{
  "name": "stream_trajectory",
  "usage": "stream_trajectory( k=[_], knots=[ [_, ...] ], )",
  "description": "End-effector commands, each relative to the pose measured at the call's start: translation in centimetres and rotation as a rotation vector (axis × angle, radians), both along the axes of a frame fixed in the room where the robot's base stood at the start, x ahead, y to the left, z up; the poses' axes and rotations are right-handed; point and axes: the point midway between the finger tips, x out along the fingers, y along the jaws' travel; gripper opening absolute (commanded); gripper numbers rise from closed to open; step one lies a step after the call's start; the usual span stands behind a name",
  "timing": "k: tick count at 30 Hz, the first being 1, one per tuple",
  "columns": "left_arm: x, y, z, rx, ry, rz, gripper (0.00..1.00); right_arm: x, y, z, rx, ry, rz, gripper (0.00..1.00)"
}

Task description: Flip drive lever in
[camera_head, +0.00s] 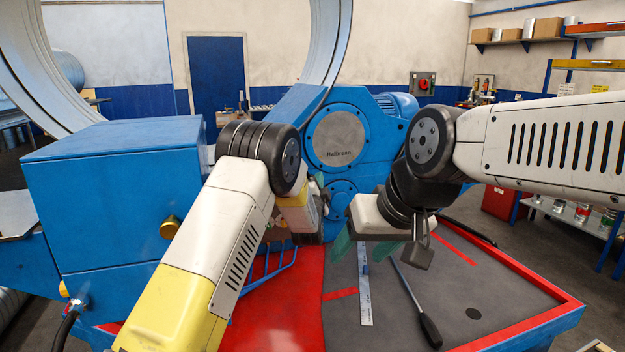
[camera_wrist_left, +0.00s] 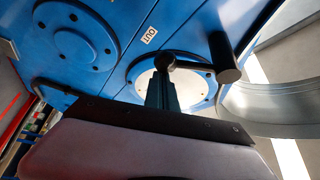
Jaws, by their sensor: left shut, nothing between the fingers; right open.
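The drive lever (camera_wrist_left: 200,67) is a black arm with a round hub and a thick black handle (camera_wrist_left: 224,58), on the blue machine. In the left wrist view its arm points right from the hub, in front of a pale round plate (camera_wrist_left: 203,88). A small "OUT" label (camera_wrist_left: 149,35) is on the blue panel nearby. My left gripper (camera_wrist_left: 161,82) is shut and empty, its tips close to the hub; I cannot tell if they touch. In the head view the left gripper (camera_head: 322,192) is partly hidden by its arm, and the lever cannot be made out. My right gripper (camera_head: 364,251) is open above the table.
The machine table (camera_head: 495,290) is grey with red edges. A steel ruler (camera_head: 365,295) and a black-handled rod (camera_head: 418,305) lie on it. A blue box housing (camera_head: 115,190) stands left, and a large metal ring (camera_head: 325,40) rises behind.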

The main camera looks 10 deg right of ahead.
Motion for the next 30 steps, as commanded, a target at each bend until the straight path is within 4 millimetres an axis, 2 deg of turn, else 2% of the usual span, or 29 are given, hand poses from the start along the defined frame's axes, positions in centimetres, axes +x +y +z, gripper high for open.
stream_trajectory(
  k=[16,30],
  knots=[
    [-0.7,3.7,-2.0,0.464,0.091,0.003,0.00,0.0,0.0,0.0,0.000,0.000,0.000,0.59],
    [-1.3,6.8,-2.3,0.814,0.158,0.003,0.00,0.0,0.0,0.0,0.000,0.000,0.000,0.59]
  ],
)
